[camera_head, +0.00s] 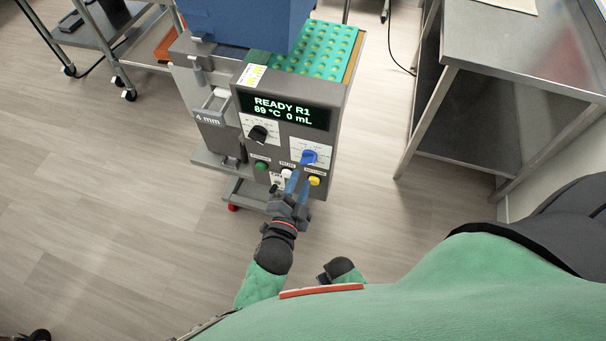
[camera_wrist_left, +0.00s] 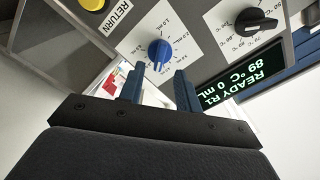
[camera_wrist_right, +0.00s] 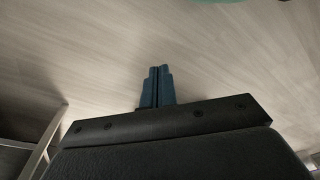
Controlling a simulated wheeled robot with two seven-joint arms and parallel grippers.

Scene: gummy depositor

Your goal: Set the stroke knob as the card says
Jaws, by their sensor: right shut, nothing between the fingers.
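The blue knob (camera_head: 309,157) sits on a white mL dial at the right of the machine's front panel. It shows larger in the left wrist view (camera_wrist_left: 159,50), just beyond the fingertips, with a white line on it; the small dial figures are hard to read. My left gripper (camera_head: 297,178) is open in front of the lower panel, its blue fingers apart and empty; they also show in the left wrist view (camera_wrist_left: 159,75). My right gripper (camera_wrist_right: 157,72) is shut and empty above the floor. No readable card shows.
A black knob (camera_head: 258,134) sits on a temperature dial below the display (camera_head: 285,112) reading "READY R1 89 °C 0 mL". Green (camera_head: 261,166), white (camera_head: 287,174) and yellow (camera_head: 314,181) buttons lie near the left gripper. A metal table (camera_head: 480,60) stands right; floor between is clear.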

